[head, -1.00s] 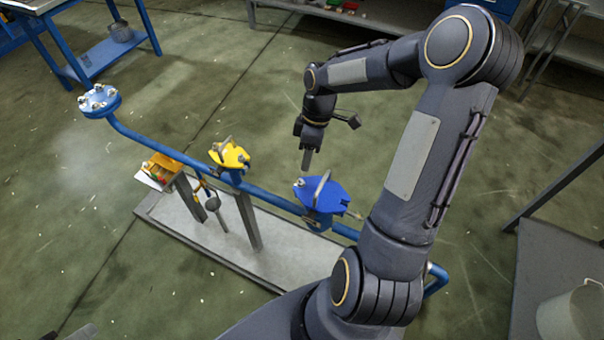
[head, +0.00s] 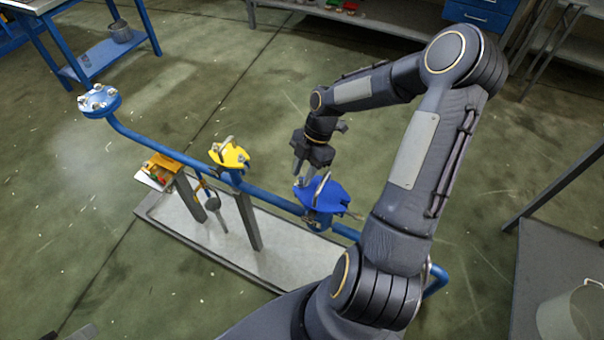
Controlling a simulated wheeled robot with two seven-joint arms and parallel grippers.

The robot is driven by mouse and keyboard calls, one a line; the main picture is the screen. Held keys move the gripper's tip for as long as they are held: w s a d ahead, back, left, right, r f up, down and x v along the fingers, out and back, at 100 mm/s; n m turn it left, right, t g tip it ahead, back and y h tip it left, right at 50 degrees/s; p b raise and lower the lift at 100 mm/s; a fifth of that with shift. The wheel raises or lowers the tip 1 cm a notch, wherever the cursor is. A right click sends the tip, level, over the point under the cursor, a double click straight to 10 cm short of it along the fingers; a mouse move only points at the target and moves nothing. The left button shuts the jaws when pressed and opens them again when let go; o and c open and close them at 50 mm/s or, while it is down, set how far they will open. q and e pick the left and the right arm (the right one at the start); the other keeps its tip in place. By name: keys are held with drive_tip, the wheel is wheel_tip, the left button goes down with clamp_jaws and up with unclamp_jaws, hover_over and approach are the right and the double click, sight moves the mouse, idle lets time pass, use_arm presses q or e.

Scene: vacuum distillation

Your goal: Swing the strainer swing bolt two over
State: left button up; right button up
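The blue strainer (head: 328,197) sits on the blue pipe near the middle of the head view, with a pale handle-like bar on top and small metal bolt parts at its edges. Which part is swing bolt two I cannot tell. My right gripper (head: 301,175) points down at the upper left edge of the blue cover, very close to it; contact cannot be told. Its fingers are small and partly overlap, so their opening is unclear. My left gripper is not in view.
A yellow-topped fitting (head: 229,156) and a bolted blue flange (head: 99,101) stand along the pipe to the left. A yellow box (head: 162,168) hangs beside it. A grey tray (head: 207,243) lies below. A bucket (head: 570,318) stands at lower right. Open floor surrounds the rig.

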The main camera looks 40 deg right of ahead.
drive_tip(key=shift+a+f, duration=0.25)
drive_tip(key=shift+f, duration=0.3)
clamp_jaws()
